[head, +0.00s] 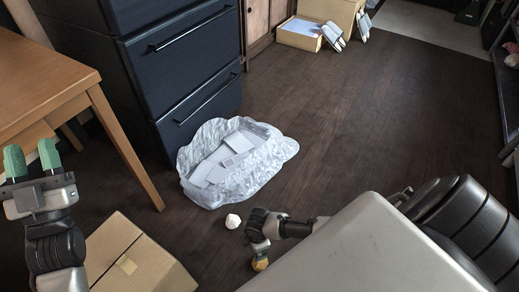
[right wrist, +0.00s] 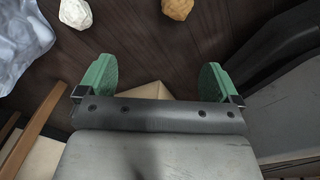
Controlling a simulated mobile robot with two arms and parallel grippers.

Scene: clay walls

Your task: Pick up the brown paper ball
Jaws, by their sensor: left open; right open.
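The brown paper ball (head: 260,264) is a small tan crumpled ball on the dark wood floor, just below a dark link of my right arm in the head view. In the right wrist view the brown ball (right wrist: 177,8) is at the top edge, partly cut off. My right gripper (right wrist: 157,75) is open with green fingers, empty and apart from the ball. Its fingers cannot be made out in the head view. My left gripper (head: 32,157) is open and empty at the far left, near the wooden table.
A white paper ball (head: 233,221) lies close by; it also shows in the right wrist view (right wrist: 76,13). A crumpled white plastic bag (head: 272,170) with flat pieces lies behind. A cardboard box (head: 112,240), wooden table (head: 40,80) and dark drawers (head: 190,60) stand left.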

